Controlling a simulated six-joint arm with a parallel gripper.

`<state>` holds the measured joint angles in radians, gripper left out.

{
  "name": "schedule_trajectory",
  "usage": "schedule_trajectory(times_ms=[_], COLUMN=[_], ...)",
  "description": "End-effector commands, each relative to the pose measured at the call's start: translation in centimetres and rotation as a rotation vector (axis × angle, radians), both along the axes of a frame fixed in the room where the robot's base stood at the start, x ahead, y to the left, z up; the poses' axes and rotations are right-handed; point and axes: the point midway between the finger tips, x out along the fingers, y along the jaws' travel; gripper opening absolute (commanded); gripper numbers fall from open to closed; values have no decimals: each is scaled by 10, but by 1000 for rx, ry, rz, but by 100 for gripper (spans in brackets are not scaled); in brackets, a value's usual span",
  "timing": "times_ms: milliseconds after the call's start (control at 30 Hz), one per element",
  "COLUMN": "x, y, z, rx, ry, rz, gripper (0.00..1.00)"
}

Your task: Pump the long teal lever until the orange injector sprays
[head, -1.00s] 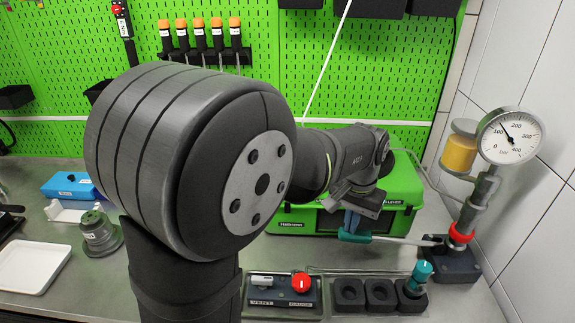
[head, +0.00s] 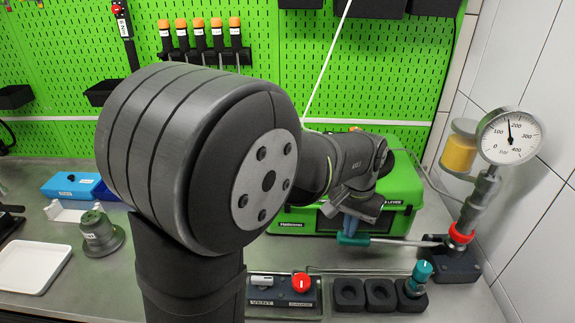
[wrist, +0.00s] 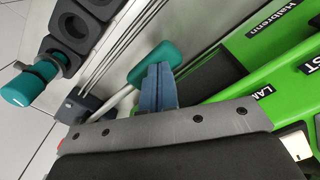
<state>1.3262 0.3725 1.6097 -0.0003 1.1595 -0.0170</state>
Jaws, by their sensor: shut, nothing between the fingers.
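The teal lever grip (head: 354,240) is at the left end of a pale shaft that runs right to the dark pump base (head: 456,262). It lies nearly level in front of the green case. My gripper (head: 349,226) is shut with its blue fingers at the grip, seemingly touching it from above. In the wrist view the fingers (wrist: 158,88) overlap the teal grip (wrist: 156,62), with nothing held between them. The pressure gauge (head: 510,136) needle points almost straight up, close to 200 bar. I cannot pick out the orange injector with certainty; several orange-topped tools (head: 199,22) hang on the pegboard.
The green case (head: 398,215) stands right behind my gripper. In front are a valve box with a red knob (head: 301,282) and a black holder (head: 381,294) with a teal-capped part (head: 419,276). A yellow reservoir (head: 460,150) and tiled wall are at the right.

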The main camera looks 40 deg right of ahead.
Motion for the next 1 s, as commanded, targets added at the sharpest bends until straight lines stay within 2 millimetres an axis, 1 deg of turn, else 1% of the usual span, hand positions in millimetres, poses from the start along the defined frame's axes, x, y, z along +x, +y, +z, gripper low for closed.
schedule_trajectory(times_ms=[33, 200, 433, 567, 1000], x=[-1, -2, -4, -4, -4], y=[-1, -2, -4, -4, -4], z=[6, 23, 42, 45, 45], rx=[-2, -2, -2, 0, 0], ry=[-1, -1, -1, 0, 0], rz=[0, 0, 0, 0, 0], gripper=[0, 0, 0, 0, 0])
